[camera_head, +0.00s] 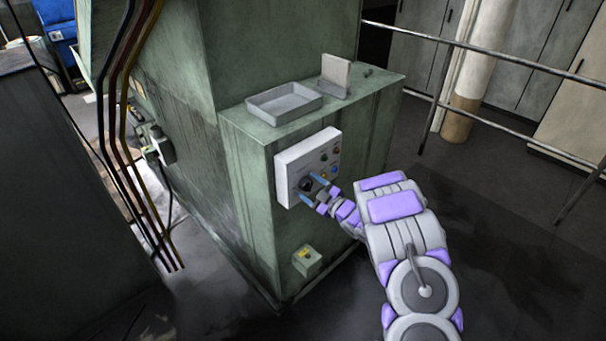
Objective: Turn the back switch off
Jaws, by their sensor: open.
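A white control box (291,158) is fixed to the side of the green machine cabinet. On its lower left part is a dark round rotary switch (305,184). I cannot read its setting or confirm from a label that it is the back switch. My gripper (312,188) is open in front of this switch, with one blue fingertip above right of it and the other below it. The fingertips are close to the switch; I cannot tell whether they touch it. They partly hide the lower part of the box face.
Small coloured buttons (324,157) sit on the box's right side. A grey tray (283,103) stands on the cabinet ledge. A small green box with a yellow top (307,260) is lower down. Cables (118,120) hang at left. A metal railing (490,58) runs behind right.

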